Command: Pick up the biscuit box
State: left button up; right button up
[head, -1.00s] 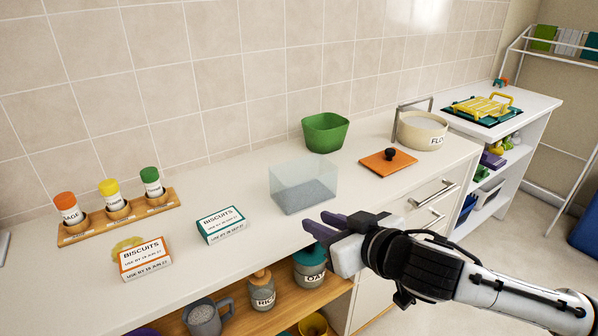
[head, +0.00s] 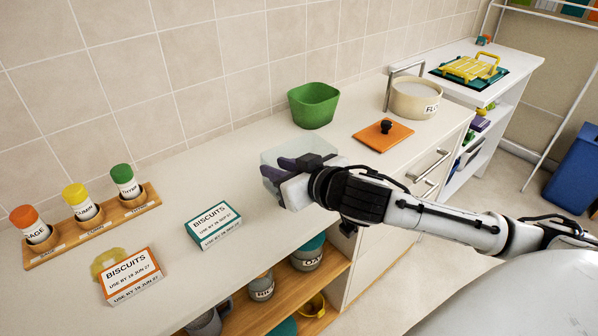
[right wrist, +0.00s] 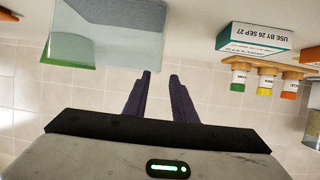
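Two biscuit boxes lie flat on the white counter. One has a teal edge (head: 214,226); the other has an orange edge (head: 131,276) and lies farther left. My right gripper (head: 273,169) is in front of the clear container (head: 312,147), to the right of the teal box and apart from it. In the right wrist view the fingers (right wrist: 160,75) are spread with nothing between them. The teal box (right wrist: 255,42) shows upside down at upper right there. My left gripper is not in view.
A rack of spice jars (head: 87,216) stands behind the orange box, beside a yellow spill (head: 107,262). A green bowl (head: 313,107), an orange board (head: 383,136) and a flour pot (head: 416,98) stand at right. Counter behind the teal box is clear.

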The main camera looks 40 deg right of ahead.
jog(key=x, duration=0.4)
jog(key=shift+w+d+f, duration=0.15)
jog(key=shift+f, duration=0.2)
grip_shut()
jog(key=shift+r, duration=0.1)
dwell(1.0)
